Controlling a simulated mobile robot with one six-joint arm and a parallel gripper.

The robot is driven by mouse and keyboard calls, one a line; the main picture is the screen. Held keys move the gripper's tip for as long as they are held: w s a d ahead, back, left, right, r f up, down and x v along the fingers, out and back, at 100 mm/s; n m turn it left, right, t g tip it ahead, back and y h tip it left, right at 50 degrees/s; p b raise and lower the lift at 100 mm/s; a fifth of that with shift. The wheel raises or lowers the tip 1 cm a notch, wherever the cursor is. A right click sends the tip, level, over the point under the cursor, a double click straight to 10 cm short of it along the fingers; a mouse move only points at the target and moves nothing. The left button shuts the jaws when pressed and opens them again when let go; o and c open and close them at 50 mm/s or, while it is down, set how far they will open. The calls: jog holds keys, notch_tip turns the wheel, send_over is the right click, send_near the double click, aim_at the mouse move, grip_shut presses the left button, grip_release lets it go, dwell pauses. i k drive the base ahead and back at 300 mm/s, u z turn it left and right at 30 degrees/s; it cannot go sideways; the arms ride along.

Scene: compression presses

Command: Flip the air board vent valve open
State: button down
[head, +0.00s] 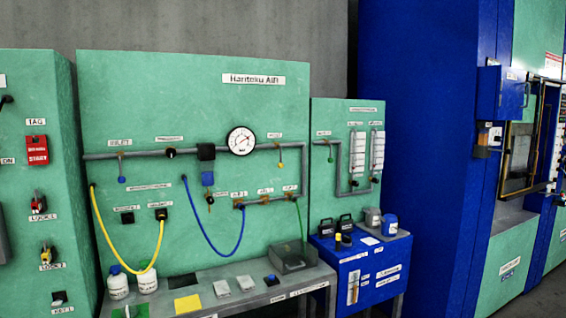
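The air board (130,95) is a tall green panel left of centre, with a sign that seems to read "Haritoku AIR". A grey pipe (105,156) runs across it, with a round white gauge (241,141). A small valve with a yellow-tipped lever (280,165) hangs down at the pipe's right end; its label is too small to read, so I cannot tell surely that it is the vent valve. A blue-tipped lever (122,179) hangs down at the left. Several small outlets sit on a lower pipe (268,200). My gripper is not in view.
A grey bench (222,280) below the board holds white bottles (118,284), pads and a dark tray (290,258). Yellow (128,258) and blue hoses (207,238) hang in front of the board. A blue cabinet (348,262) stands at the bench's right. A tall blue press (420,150) stands farther right.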

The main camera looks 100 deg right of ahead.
aim_at(281, 165)
jog(key=u, duration=0.1)
jog(key=k, duration=0.9)
jog(key=z, duration=1.45)
jog(key=i, duration=1)
jog(key=z, duration=0.05)
